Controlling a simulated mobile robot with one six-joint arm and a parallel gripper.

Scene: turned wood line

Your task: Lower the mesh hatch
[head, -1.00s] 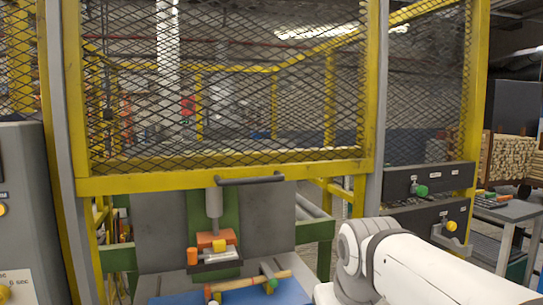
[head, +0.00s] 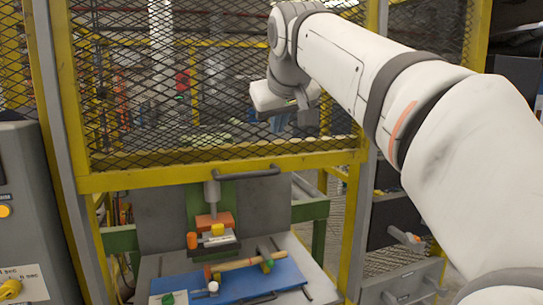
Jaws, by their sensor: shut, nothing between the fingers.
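The mesh hatch (head: 130,183) is a yellow-framed panel of dark diamond mesh, raised above the work opening. A dark bar handle (head: 247,173) runs along its lower rail. My gripper (head: 280,122) is in front of the mesh, above and slightly right of the handle, pointing down and apart from it. Its fingers are small and dark here; they are shut and empty. My arm covers the upper right of the hatch.
Below the hatch the opening is clear, showing a press with an orange block (head: 214,221) and a blue mat (head: 240,282) bearing a wooden turned piece (head: 236,264). A grey control cabinet (head: 30,170) stands at left. Grey drawers (head: 408,285) stand at lower right.

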